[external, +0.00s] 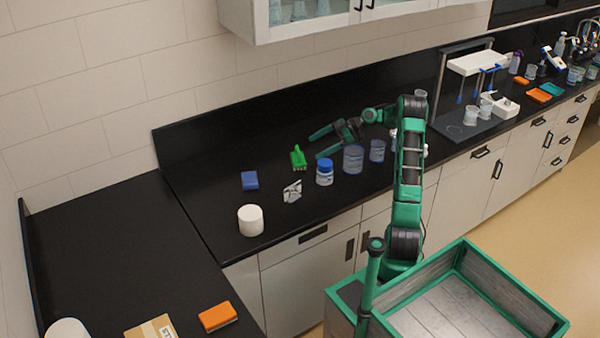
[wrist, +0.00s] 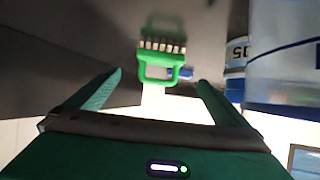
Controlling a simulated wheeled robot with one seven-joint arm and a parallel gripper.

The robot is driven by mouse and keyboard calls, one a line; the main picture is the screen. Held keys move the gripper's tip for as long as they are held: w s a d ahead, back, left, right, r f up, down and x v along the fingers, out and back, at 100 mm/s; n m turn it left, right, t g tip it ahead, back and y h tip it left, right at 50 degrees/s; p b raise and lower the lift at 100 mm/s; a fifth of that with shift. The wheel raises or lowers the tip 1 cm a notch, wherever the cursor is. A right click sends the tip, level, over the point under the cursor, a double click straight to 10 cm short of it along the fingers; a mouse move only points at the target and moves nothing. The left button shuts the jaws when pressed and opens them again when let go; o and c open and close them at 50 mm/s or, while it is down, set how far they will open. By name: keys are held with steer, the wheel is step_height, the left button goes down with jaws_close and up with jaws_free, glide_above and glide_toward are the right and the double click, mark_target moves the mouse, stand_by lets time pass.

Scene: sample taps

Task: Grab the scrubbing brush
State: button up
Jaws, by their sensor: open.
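The scrubbing brush (external: 298,158) is bright green and stands on the black counter near the wall, left of my gripper in the external view. In the wrist view the brush (wrist: 160,66) shows its green frame handle and a row of pale bristles, ahead of the fingertips and roughly centred between them. My gripper (external: 318,143) is open and empty, with its two green fingers pointing toward the brush. The fingers also show in the wrist view (wrist: 160,78), spread on either side of the brush. The brush appears apart from both fingers.
A blue-lidded jar (external: 325,173) and a clear beaker (external: 353,160) stand close in front of my gripper. A crumpled silver packet (external: 292,191), a blue box (external: 250,180) and a white cylinder (external: 251,220) are to the left. The counter's back wall is behind.

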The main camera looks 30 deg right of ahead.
steer(key=x, duration=1.1)
steer(key=shift+w+d+f, duration=0.1)
steer(key=shift+d+f, duration=0.1)
steer(key=shift+f, duration=0.05)
steer(key=shift+c, duration=0.3)
steer(key=c, duration=1.1)
steer(key=shift+r, duration=0.1)
